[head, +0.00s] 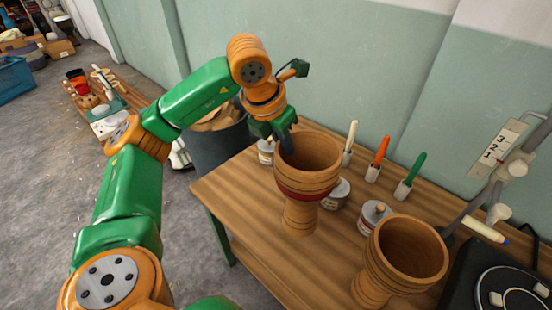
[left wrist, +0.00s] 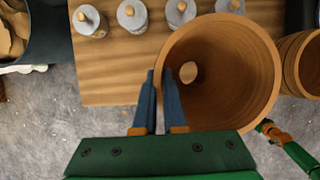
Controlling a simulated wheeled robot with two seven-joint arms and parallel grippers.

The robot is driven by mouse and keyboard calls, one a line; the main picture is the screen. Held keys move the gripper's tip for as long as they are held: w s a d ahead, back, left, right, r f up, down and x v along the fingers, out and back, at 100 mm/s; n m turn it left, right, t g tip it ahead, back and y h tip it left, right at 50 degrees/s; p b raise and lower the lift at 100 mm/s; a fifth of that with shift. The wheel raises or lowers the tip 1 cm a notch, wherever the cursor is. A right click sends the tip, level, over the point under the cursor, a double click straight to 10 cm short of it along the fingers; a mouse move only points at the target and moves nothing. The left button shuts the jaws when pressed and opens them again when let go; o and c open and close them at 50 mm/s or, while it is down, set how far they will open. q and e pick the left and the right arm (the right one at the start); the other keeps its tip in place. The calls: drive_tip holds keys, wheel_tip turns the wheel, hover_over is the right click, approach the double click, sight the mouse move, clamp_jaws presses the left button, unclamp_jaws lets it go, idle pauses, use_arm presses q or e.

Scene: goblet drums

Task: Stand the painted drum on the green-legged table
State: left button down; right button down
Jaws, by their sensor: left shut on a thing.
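The painted drum (head: 305,188) is a wooden goblet drum with a dark red band around its bowl. It is upright over the near part of the green-legged table (head: 234,198); I cannot tell whether its foot touches the top. My left gripper (head: 286,143) is shut on the drum's rim at its far left side. In the left wrist view the two blue fingers (left wrist: 160,100) straddle the wall of the drum (left wrist: 215,100). What seems to be my right gripper (left wrist: 265,127) shows small beside the drum, its jaws unclear.
A plain goblet drum (head: 398,262) stands at the right. Several cans, such as one (head: 374,216), and white, orange (head: 379,150) and green upright tools stand behind. A dark bin (head: 215,143) is left of the table. A black device (head: 500,285) is at the right edge.

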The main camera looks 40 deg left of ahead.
use_arm(q)
drive_tip(key=w+a+f, duration=0.1)
drive_tip(key=a+f, duration=0.2)
drive_tip(key=f, duration=0.5)
drive_tip(key=shift+w+a+p, duration=0.3)
drive_tip(key=shift+a+p, duration=0.05)
drive_tip(key=shift+a, duration=0.05)
drive_tip(key=shift+f, duration=0.1)
drive_tip(key=shift+f, duration=0.15)
drive_tip(key=c, duration=1)
unclamp_jaws()
drive_tip(key=shift+s, duration=0.1)
drive_tip(key=v, duration=1.2)
